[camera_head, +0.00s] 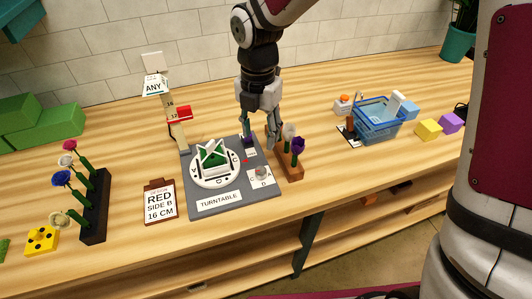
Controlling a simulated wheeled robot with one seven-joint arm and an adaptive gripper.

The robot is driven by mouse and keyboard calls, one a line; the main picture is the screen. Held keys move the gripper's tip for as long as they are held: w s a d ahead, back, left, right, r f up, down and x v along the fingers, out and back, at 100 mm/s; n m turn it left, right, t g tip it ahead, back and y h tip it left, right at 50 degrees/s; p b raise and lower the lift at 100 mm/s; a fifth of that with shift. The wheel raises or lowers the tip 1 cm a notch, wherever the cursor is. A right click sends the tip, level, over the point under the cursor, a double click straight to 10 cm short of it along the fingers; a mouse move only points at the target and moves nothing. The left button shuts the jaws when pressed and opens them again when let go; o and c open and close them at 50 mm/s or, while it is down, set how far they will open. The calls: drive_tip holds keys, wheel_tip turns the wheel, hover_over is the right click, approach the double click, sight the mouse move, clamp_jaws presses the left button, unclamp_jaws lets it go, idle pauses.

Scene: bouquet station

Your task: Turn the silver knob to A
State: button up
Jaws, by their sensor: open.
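The silver knob (261,172) sits on a white dial plate on the right part of the grey turntable base (235,204). Letters ring the dial; a C and a D show, but the knob's exact pointing is too small to tell. My gripper (261,143) points down over the back right of the base, behind and above the knob, apart from it. Its fingers are spread and empty. The round white turntable (195,176) with a green piece in a white frame lies left of the knob.
A wooden block with purple and white flowers (290,165) stands close right of the knob. A clipboard sign (160,201) and a black flower rack (96,207) stand left. A height post with a red slider (180,112) rises behind. A blue basket (376,124) is farther right.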

sight(261, 170)
wheel_tip(261, 170, down, 14)
drive_tip(key=shift+r+p, duration=0.2)
drive_tip(key=shift+p, duration=0.35)
drive_tip(key=shift+c, duration=0.2)
clamp_jaws()
